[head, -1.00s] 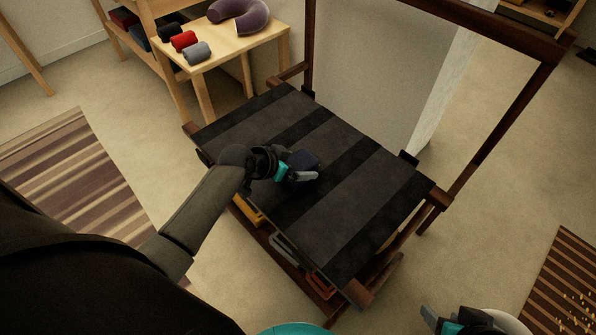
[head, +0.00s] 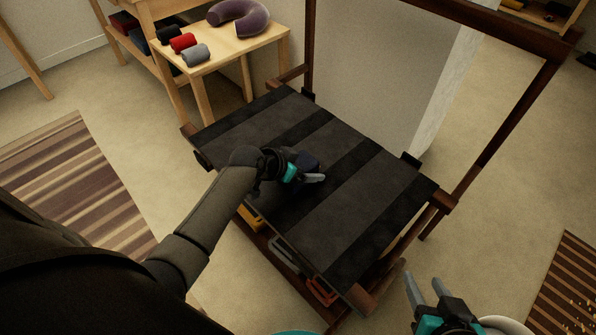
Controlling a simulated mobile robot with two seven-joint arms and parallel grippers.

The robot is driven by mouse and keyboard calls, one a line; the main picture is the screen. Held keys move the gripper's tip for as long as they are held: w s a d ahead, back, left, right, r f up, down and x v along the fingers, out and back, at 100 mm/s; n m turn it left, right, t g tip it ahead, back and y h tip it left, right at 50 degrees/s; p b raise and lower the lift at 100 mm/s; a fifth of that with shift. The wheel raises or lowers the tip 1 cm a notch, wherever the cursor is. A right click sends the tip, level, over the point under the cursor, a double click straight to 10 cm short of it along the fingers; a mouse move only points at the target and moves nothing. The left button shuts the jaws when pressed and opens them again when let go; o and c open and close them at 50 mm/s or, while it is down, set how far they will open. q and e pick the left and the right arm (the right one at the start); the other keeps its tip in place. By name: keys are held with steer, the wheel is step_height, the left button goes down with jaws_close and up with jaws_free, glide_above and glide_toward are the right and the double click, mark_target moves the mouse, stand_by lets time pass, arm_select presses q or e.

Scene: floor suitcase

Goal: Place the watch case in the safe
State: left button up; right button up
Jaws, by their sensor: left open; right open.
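A small dark navy box, which looks like the watch case (head: 308,161), sits on the dark striped top of the wooden rack (head: 350,205). My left gripper (head: 318,179) is open right beside it, on its near side, and hides part of it. I cannot tell whether a finger touches it. My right gripper (head: 424,286) is open and empty at the lower right, over the floor in front of the rack. I see no safe in this view.
A wooden side table (head: 225,47) at the upper left carries a purple neck pillow (head: 240,16) and several small rolls. Orange and grey items sit under the rack top. A striped rug (head: 75,180) lies at left. The rack's frame posts rise at the back.

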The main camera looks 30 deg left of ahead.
arm_select(q)
steer(key=c, duration=1.4)
jaws_close()
steer(key=shift+r, duration=0.15)
